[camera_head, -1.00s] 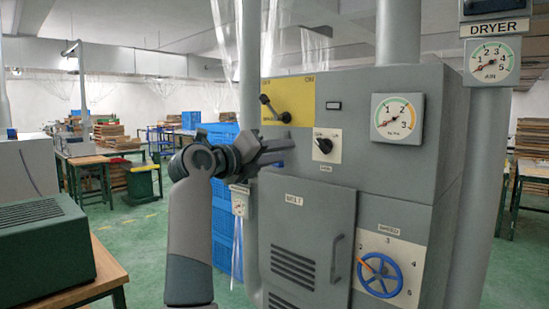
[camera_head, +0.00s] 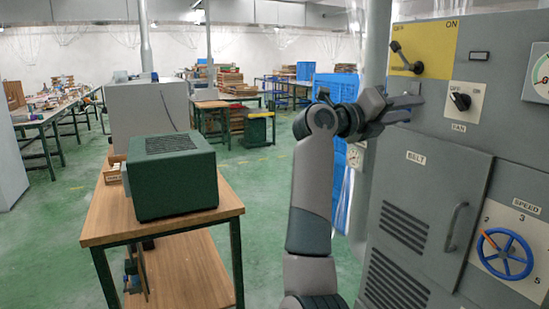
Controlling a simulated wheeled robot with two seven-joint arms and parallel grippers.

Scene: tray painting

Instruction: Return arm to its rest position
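My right arm rises from the bottom middle, and its dark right gripper (camera_head: 408,108) points right, in front of the grey machine (camera_head: 452,128). Its fingers look parted with nothing between them. The gripper is below the black lever (camera_head: 407,59) on the yellow OFF/ON plate (camera_head: 436,43) and apart from it. The lever slants down to the right. The black fan knob (camera_head: 461,101) is to the right of the fingers. I cannot tell how far the fingertips are from the machine's face. My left gripper is out of view.
A green box (camera_head: 175,180) sits on a wooden-topped table (camera_head: 108,215) at left. The blue speed wheel (camera_head: 506,254) and belt door (camera_head: 425,215) are on the machine. Blue crates (camera_head: 337,90) stand behind my arm. Open green floor (camera_head: 275,190) lies between the table and my arm.

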